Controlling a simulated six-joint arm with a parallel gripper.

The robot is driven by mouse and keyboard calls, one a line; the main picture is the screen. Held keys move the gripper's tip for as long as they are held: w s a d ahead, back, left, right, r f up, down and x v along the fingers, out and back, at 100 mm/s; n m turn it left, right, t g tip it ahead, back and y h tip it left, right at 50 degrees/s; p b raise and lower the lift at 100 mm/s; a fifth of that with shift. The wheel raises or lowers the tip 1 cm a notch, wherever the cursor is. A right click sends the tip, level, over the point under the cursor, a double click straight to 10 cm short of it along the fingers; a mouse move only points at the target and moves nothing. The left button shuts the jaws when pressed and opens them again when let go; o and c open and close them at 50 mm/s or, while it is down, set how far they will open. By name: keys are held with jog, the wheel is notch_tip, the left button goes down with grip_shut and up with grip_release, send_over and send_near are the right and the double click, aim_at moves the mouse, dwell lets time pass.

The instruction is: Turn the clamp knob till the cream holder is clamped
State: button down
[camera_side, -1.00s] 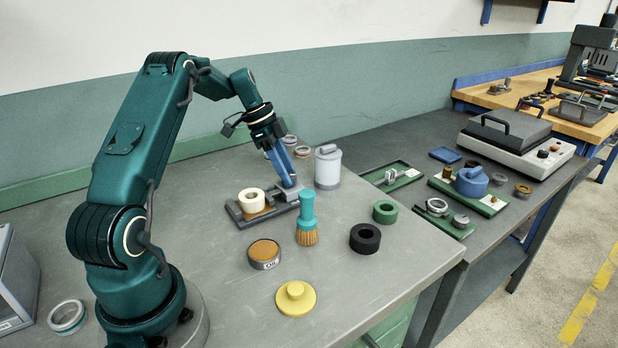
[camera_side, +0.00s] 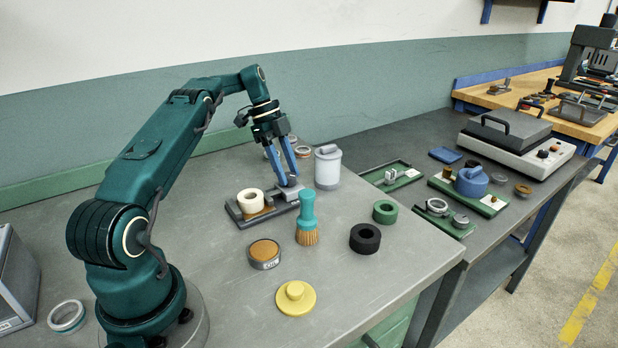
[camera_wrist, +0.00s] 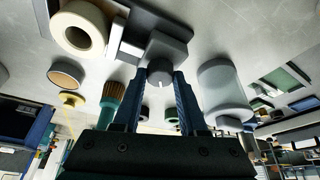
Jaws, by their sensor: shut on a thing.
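The cream holder (camera_side: 251,199) is a cream ring that sits on the dark clamp base (camera_side: 262,214), at its left part. It also shows at the top left of the wrist view (camera_wrist: 78,30). A grey clamp block (camera_wrist: 155,45) stands on the base to the right of the holder. The round grey clamp knob (camera_wrist: 160,74), with a pale mark on its face, is at the block's end. My gripper (camera_wrist: 160,80) has its two blue fingers shut on the knob, one on each side. In the side view my gripper (camera_side: 289,182) hides most of the knob.
A white lidded canister (camera_side: 327,168) stands close to the right of my gripper. A teal brush (camera_side: 306,215) stands in front of the clamp. A tin (camera_side: 264,253), a yellow lid (camera_side: 295,298), a black ring (camera_side: 365,238) and a green ring (camera_side: 385,211) lie nearer the front.

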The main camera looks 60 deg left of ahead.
dwell(0.4)
jog(key=shift+c, duration=2.2)
grip_release()
jog(key=shift+n, duration=0.3)
